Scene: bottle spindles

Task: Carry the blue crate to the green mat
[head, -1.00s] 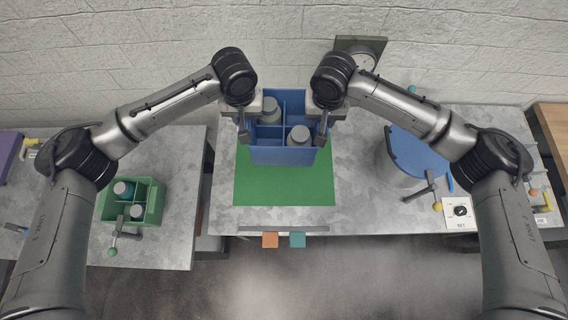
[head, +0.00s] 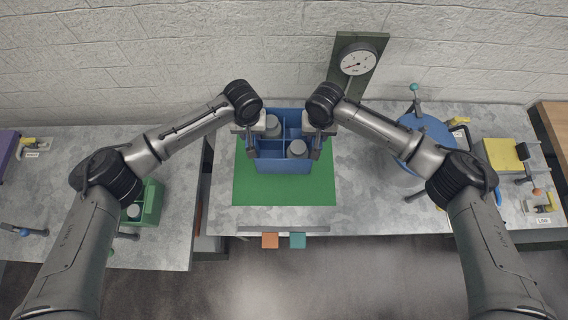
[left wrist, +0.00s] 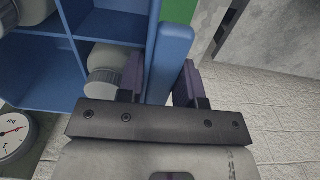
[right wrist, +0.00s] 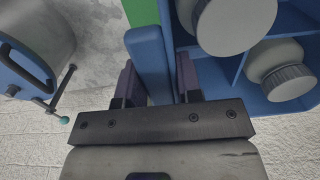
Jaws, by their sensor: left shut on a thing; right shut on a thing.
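The blue crate (head: 283,167) is upright over the back part of the green mat (head: 285,192). Whether its base touches the mat or hangs just above it I cannot tell. It has compartments and holds two grey bottles (head: 297,148). My left gripper (head: 250,148) is shut on the crate's left wall; the left wrist view shows that blue wall (left wrist: 168,62) between its fingers. My right gripper (head: 316,150) is shut on the right wall, and the right wrist view shows the wall (right wrist: 149,62) between its fingers.
A dial gauge (head: 358,60) stands behind the table at the back. A drum with a blue lid (head: 430,135) is to the right. A green crate (head: 152,203) sits on the left table, partly hidden by my arm. Orange (head: 270,240) and teal (head: 298,240) tabs are at the front edge.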

